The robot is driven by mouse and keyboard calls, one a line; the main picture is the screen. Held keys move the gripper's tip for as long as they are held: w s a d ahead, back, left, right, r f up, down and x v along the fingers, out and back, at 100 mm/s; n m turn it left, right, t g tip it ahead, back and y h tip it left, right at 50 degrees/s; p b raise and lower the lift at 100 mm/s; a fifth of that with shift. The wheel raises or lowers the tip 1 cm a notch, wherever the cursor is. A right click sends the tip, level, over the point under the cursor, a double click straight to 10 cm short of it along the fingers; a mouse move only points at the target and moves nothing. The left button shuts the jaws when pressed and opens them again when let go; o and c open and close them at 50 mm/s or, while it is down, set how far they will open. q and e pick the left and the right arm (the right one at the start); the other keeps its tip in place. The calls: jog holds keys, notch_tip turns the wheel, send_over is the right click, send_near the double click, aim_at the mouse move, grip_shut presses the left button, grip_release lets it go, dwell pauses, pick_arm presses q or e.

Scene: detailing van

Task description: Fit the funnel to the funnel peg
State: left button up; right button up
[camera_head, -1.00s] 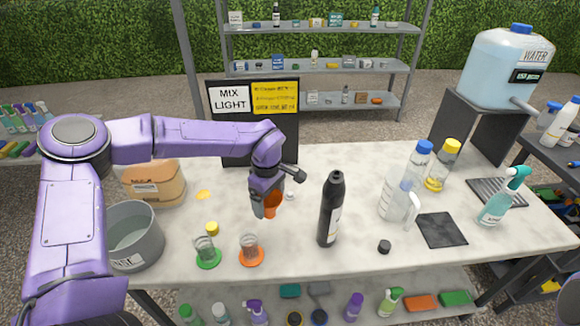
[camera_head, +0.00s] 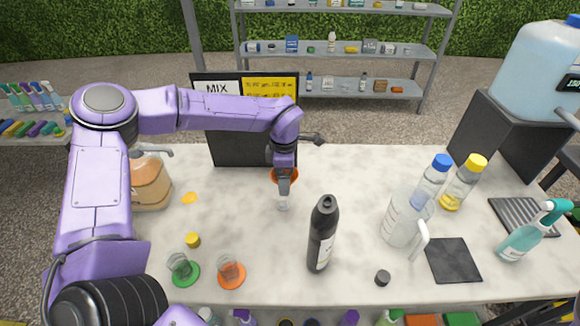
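My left gripper (camera_head: 284,185) hangs fingers down over the middle of the table, shut on the orange funnel (camera_head: 285,174). The funnel's orange rim shows around and behind the fingers; its lower part is hidden. A small pale upright thing (camera_head: 283,204) stands on the table just below and in front of the fingers; it may be the funnel peg, but it is too small to be sure. I cannot tell whether the funnel touches the table. My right gripper is out of view.
A black bottle (camera_head: 322,235) stands right of the gripper, with a clear jug (camera_head: 402,222) farther right. The mix sign (camera_head: 240,140) stands close behind. A tan jug (camera_head: 150,182) is at left.

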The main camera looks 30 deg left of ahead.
pick_arm(q)
jog(key=f, duration=0.1)
jog(key=f+b, duration=0.1)
jog(key=f, duration=0.1)
jog(key=f+b, duration=0.1)
jog(key=shift+s+a+f, duration=0.15)
jog(key=shift+s+f, duration=0.15)
jog(key=shift+s, duration=0.1)
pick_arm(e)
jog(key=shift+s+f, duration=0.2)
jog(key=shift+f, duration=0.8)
pick_arm(q)
jog(key=shift+r, duration=0.15)
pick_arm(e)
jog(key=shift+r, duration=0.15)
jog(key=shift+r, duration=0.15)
pick_arm(q)
jog(key=shift+p, duration=0.5)
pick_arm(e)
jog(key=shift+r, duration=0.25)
pick_arm(q)
jog(key=shift+f+b, duration=0.8)
jog(key=shift+f, duration=0.65)
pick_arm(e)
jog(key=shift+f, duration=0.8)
pick_arm(q)
jog(key=o, duration=0.8)
